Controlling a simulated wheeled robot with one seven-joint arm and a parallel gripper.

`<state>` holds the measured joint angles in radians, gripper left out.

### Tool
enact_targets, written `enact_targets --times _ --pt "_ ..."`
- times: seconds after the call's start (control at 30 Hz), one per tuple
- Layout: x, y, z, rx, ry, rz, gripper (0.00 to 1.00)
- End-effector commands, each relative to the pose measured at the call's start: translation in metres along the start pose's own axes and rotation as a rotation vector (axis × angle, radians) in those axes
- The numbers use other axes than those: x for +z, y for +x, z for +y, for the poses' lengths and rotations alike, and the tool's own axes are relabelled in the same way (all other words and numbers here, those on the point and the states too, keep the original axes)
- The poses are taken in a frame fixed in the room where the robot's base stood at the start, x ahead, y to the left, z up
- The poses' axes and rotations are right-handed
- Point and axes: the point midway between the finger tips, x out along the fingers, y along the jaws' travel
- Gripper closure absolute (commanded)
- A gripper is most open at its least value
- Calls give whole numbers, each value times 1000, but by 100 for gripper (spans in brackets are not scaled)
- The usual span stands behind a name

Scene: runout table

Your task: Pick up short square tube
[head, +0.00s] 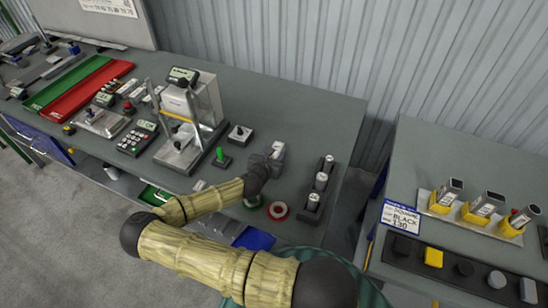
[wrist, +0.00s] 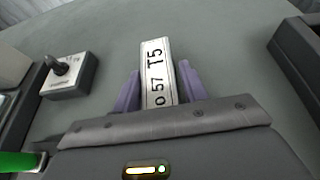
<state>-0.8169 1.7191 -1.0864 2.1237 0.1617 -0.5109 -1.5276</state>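A pale, straight-sided piece with a white label marked in black (wrist: 157,75) lies between my gripper's fingers in the wrist view; it may be the short square tube, but no hollow end shows. In the head view the piece (head: 278,149) shows as a light patch just beyond my gripper (head: 267,158), over the right part of the long table. My gripper (wrist: 160,85) has its two purple fingers on either side of the piece, with a thin gap seeming to show on the right. The piece's near end is hidden by my gripper body.
A grey switch box (wrist: 69,75) stands left of the fingers. A dark rack with several round pieces (head: 317,188) stands to the right. Tape rings (head: 278,211) lie near the front edge. On the right table, dark square tubes sit in yellow holders (head: 482,212).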

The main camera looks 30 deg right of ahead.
Motion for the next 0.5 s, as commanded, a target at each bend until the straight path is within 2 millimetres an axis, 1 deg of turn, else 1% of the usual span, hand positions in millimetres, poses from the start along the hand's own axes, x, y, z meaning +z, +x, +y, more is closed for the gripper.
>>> enact_targets --times 0.03,0.13,0.17,0.37,0.5 --pt "0 0 1 1 0 0 68" --pt "0 -1 1 2 -1 0 87" --pt "0 -1 1 3 -1 0 90" --pt "0 -1 2 3 -1 0 90" --pt "5 -2 2 2 1 -1 90"
